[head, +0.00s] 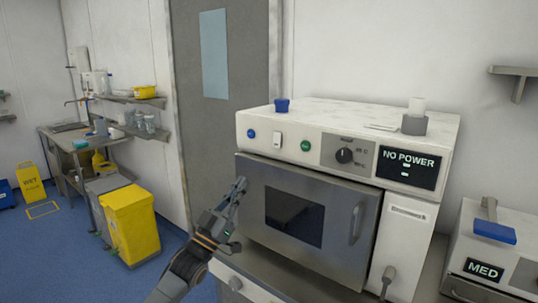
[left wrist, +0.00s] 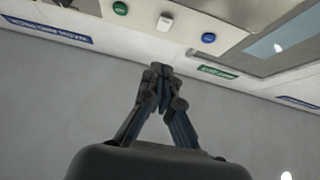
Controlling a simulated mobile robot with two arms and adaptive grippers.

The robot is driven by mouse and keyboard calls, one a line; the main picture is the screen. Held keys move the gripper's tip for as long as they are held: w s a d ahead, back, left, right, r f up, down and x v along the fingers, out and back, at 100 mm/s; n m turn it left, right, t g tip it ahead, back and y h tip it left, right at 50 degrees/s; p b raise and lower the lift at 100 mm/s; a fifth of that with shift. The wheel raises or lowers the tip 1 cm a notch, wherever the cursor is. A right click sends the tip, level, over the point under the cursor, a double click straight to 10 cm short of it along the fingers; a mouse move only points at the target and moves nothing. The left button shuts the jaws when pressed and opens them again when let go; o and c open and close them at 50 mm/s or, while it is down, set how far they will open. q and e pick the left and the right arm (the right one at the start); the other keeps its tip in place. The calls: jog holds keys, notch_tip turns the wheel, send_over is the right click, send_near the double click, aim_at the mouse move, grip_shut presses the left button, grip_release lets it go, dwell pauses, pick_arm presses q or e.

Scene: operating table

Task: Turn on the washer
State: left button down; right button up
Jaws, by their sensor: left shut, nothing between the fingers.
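The washer (head: 228,118) is a white box with a grey door and a dark window, and its display (head: 410,168) reads "NO POWER". Its front panel has a blue button (head: 251,134), a white rocker switch (head: 277,140), a green button (head: 305,146) and a black knob (head: 344,155). My left gripper (head: 240,184) is shut and empty, in front of the door's left edge and below the blue button. In the left wrist view the closed fingertips (left wrist: 158,72) are apart from the switch (left wrist: 165,23) and the blue button (left wrist: 208,38). My right gripper is not in view.
A blue item (head: 282,105) and a grey and white item (head: 414,123) stand on the washer. The door handle (head: 357,222) sticks out at right. A second unit marked "MED" (head: 487,270) is at far right. A yellow bin (head: 132,225) stands on the floor left.

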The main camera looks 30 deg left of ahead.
aim_at(276, 142)
pick_arm(q)
jog(key=shift+w+f+p+x, duration=0.35)
jog(key=shift+p+x, duration=0.55)
jog(key=shift+x, duration=1.25)
jog(key=shift+w+f+p+x, duration=0.35)
jog(key=shift+p+x, duration=0.5)
jog(key=shift+x, duration=1.3)
jog(key=shift+w+f+p+x, duration=0.2)
jog(key=shift+f+p+x, duration=0.5)
jog(key=shift+x, duration=1.4)
jog(key=shift+d+r, duration=0.15)
jog(key=shift+r, duration=0.05)
